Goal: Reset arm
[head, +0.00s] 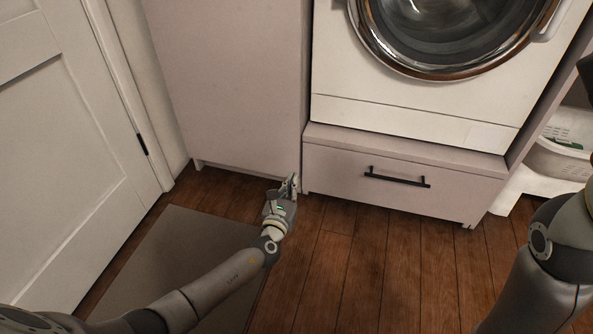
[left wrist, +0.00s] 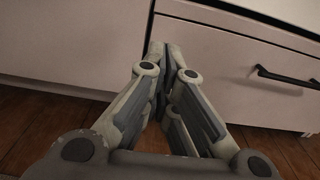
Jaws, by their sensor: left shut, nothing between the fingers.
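My left arm reaches in from the lower left of the head view. Its gripper (head: 292,184) is in front of the gap between the tall cabinet and the drawer below the washing machine. In the left wrist view the left gripper's fingers (left wrist: 160,52) meet at the tips, shut and empty. Part of my right arm shows at the right edge of the head view, but its gripper is out of the picture.
The drawer (head: 340,182) has a black handle (head: 397,178) and is closed. A washing machine (head: 400,112) stands above it. A white door (head: 60,150) is at left, a grey mat (head: 190,240) on the wooden floor (head: 380,250), and a white basket (head: 560,155) at right.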

